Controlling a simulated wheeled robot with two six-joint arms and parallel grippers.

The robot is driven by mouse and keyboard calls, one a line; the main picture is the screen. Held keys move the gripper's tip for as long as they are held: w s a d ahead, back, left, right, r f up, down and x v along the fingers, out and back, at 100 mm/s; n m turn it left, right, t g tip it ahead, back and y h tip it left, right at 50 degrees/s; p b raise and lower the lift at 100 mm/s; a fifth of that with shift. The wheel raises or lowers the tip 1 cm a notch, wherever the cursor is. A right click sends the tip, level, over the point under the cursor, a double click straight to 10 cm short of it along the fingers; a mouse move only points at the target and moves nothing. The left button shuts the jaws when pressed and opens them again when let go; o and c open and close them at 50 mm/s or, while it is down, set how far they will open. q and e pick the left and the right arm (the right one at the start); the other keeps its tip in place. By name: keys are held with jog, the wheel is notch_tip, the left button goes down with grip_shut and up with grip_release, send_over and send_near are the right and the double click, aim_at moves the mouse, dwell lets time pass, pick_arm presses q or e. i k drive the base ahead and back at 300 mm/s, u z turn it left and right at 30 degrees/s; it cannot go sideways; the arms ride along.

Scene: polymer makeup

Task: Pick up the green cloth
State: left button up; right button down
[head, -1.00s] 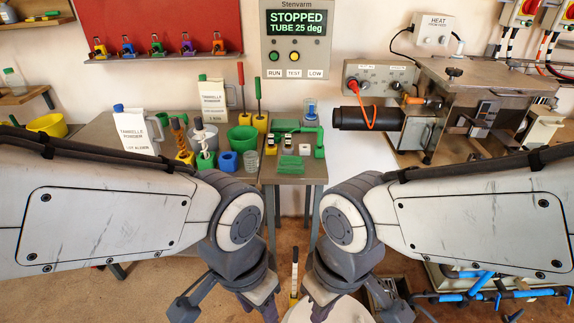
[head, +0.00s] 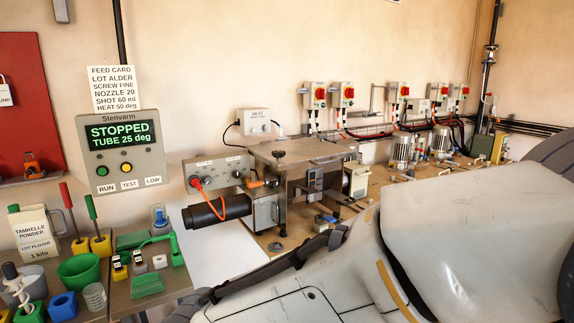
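A green cloth (head: 147,285) lies flat near the front of the small bench (head: 183,281) at lower left in the head view. Behind it stand small blocks with yellow, black and white parts and a green device (head: 172,246) with a curved arm. My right arm fills the lower right of the view, but its gripper is out of frame. My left gripper is also out of frame.
A clear measuring cup (head: 95,297), a green pot (head: 79,273) and a blue cup (head: 63,306) stand left of the cloth. To the right, a dark tube (head: 218,211) juts from the metal machine (head: 300,160). A white panel (head: 225,247) lies between them.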

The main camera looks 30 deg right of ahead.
aim_at(146, 285)
jog(key=k, duration=0.5)
jog(key=u, duration=1.6)
jog(key=i, duration=3.35)
jog(key=z, duration=4.1)
jog(key=i, duration=0.25)
jog(key=u, duration=0.15)
